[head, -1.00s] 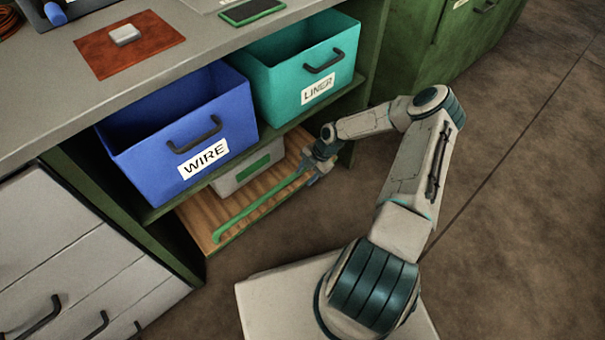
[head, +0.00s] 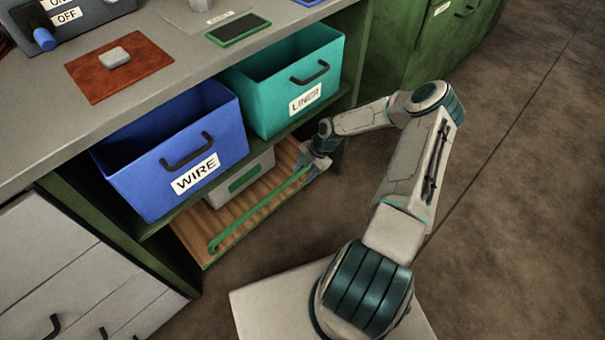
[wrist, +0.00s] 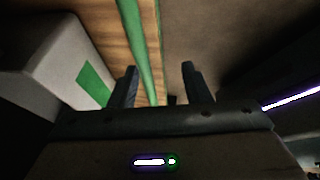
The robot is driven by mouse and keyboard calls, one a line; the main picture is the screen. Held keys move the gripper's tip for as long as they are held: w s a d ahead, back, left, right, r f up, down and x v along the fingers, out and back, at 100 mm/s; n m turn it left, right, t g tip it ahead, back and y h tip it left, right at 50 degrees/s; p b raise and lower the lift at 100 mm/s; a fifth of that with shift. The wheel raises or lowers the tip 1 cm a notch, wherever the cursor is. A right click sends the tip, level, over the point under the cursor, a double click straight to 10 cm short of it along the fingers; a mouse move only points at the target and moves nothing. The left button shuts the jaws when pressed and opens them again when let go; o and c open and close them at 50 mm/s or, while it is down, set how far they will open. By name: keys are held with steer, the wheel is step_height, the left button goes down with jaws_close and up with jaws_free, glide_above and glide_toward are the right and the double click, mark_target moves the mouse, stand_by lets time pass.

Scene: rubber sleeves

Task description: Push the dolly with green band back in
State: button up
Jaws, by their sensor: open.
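The dolly is a low wooden board (head: 262,218) with a green band (head: 258,212) along its front side. It sits under the lower shelf of the bench and sticks out past the shelf's front edge. A grey box with a green panel (head: 243,177) stands on it, partly hidden by the blue bin. My gripper (head: 322,168) is at the dolly's right end, open. In the wrist view my two fingers (wrist: 160,70) are apart, with the green band (wrist: 143,50) and the board's edge running between their lines of sight. Whether they touch the dolly is unclear.
Above the dolly stand a blue WIRE bin (head: 175,150) and a teal LINER bin (head: 285,85). Grey drawers (head: 70,265) are at the left, a green cabinet (head: 425,45) at the back right. Open brown floor (head: 520,200) lies to the right.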

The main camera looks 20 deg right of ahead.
steer(key=p+v, duration=0.4)
steer(key=v, duration=0.6)
stand_by(0.6)
steer(key=shift+c, duration=0.3)
